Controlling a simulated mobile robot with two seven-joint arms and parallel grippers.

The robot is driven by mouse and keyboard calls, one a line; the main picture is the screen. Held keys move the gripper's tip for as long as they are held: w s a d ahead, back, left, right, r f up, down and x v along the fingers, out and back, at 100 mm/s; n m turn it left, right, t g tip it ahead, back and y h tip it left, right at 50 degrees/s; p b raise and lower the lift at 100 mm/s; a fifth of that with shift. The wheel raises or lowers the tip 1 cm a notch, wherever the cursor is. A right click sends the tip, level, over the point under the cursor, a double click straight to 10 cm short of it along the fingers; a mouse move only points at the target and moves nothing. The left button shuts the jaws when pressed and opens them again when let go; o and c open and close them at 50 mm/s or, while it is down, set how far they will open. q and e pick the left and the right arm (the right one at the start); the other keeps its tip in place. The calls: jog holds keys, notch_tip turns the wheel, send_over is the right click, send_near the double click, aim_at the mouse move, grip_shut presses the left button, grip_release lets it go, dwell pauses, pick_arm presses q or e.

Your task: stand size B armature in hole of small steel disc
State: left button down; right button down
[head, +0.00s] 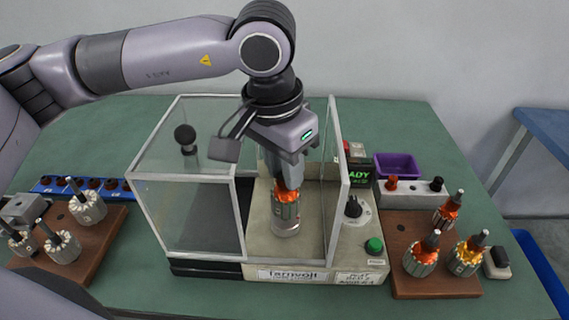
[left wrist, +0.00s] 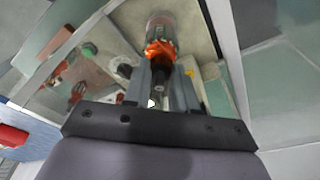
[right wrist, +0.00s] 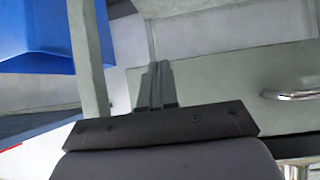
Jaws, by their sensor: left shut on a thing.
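My left gripper (head: 288,183) is inside the clear-walled box of the winding machine, pointing down and shut on the top end of an armature (head: 285,208). The armature has a grey slotted body and orange windings, and stands about upright. Its lower end is at a small steel disc (head: 286,231) on the machine's bed; I cannot tell whether it sits in the hole, which is hidden. In the left wrist view the armature (left wrist: 160,45) lies beyond the fingertips. My right gripper (right wrist: 157,85) shows only in the right wrist view, fingers together and empty.
The machine's clear walls (head: 336,180) stand close around my left gripper. A wooden board (head: 435,285) at right holds several orange-wound armatures; another board (head: 100,245) at left holds several bare ones. A purple bin (head: 398,165) stands behind. A green button (head: 374,245) is on the machine's front.

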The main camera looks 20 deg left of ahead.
pick_arm(q)
jog(key=shift+f, duration=0.35)
jog(key=c, duration=0.8)
grip_release()
jog(key=shift+s+f, duration=0.1)
jog(key=shift+r+p, duration=1)
jog(key=shift+r, duration=1.4)
